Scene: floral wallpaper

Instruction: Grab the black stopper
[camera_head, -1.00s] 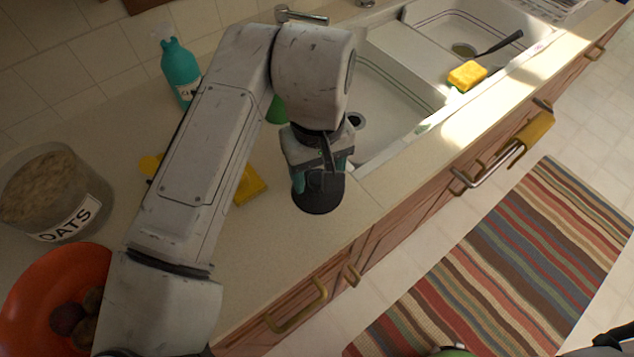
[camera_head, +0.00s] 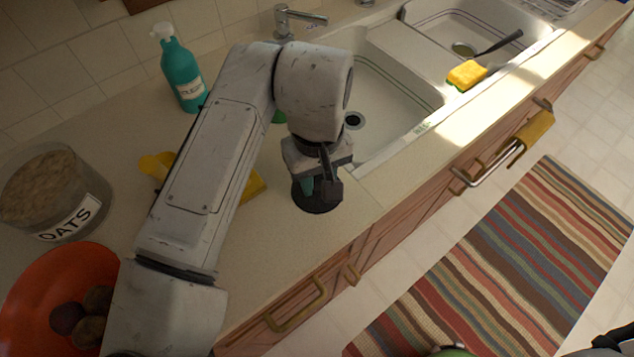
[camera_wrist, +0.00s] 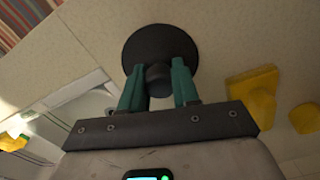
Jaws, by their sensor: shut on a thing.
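The black stopper (camera_head: 318,203) is a dark round disc with a knob, at the counter near its front edge, left of the sink. It also shows in the wrist view (camera_wrist: 160,44), where its knob sits between two teal fingers. My gripper (camera_wrist: 159,82) is shut on the knob. In the head view my gripper (camera_head: 318,182) is over the stopper and hides part of it. I cannot tell whether the disc touches the counter.
A double sink (camera_head: 385,100) is to the right, with a yellow sponge (camera_head: 466,74) on its rim. A teal spray bottle (camera_head: 183,75), an oats jar (camera_head: 52,195) and an orange bowl (camera_head: 30,290) are to the left. Yellow items (camera_wrist: 252,97) lie beside my gripper.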

